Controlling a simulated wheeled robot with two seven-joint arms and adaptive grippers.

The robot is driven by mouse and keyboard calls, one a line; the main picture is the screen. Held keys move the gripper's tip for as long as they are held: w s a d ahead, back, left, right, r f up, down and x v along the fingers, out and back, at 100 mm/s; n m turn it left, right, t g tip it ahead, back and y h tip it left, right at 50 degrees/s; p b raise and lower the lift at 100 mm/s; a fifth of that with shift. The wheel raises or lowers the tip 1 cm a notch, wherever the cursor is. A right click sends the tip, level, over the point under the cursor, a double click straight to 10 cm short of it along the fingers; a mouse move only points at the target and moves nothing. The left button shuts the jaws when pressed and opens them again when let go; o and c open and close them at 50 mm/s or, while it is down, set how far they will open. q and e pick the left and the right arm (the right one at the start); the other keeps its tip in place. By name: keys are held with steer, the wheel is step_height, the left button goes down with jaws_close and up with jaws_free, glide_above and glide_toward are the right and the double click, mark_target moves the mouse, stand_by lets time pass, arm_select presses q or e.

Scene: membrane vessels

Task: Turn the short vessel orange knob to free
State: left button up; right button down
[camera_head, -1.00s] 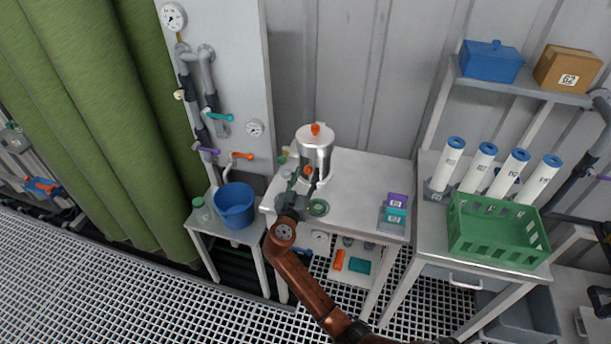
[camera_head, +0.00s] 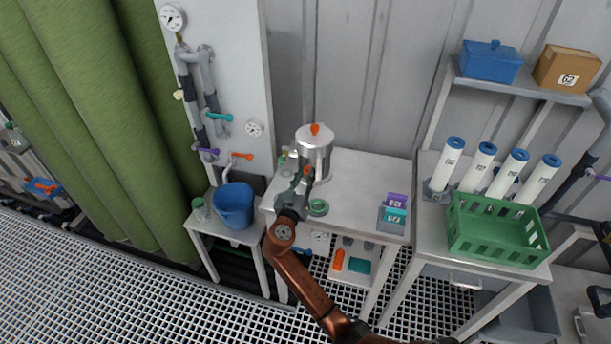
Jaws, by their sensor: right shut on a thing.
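The short vessel (camera_head: 318,147) is a silver cylinder standing on the white table, with a small orange knob on its lid (camera_head: 315,129). Another orange knob (camera_head: 306,170) is low on its front side. My right gripper (camera_head: 302,178), on the brown arm, is at the vessel's front and shut on this lower orange knob, which its fingers partly hide. The knob's exact angle is too small to read. My left gripper is not in view.
A green ring (camera_head: 318,208) lies on the table close to my gripper. Purple and teal boxes (camera_head: 396,208) stand at the table's right. A blue bucket (camera_head: 234,205) stands on a stand at left. A green crate (camera_head: 497,232) and several white tubes are on the right table.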

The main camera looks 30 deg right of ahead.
steer(key=shift+n, duration=0.3)
steer(key=n+p, duration=0.1)
steer(key=n, duration=0.3)
steer(key=shift+r+p, duration=0.1)
steer(key=shift+p, duration=0.3)
steer(key=n+p, duration=0.2)
steer(key=n, duration=0.2)
steer(key=shift+n, duration=0.3)
steer(key=n+p, duration=0.3)
steer(key=n, duration=0.1)
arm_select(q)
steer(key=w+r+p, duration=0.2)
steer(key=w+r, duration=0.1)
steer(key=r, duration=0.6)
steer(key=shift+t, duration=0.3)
arm_select(e)
steer(key=shift+a+n, duration=0.1)
steer(key=shift+n, duration=2.1)
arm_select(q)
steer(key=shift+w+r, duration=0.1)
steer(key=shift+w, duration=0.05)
arm_select(e)
steer(key=shift+f, duration=0.25)
steer(key=c, duration=1.7)
jaws_free()
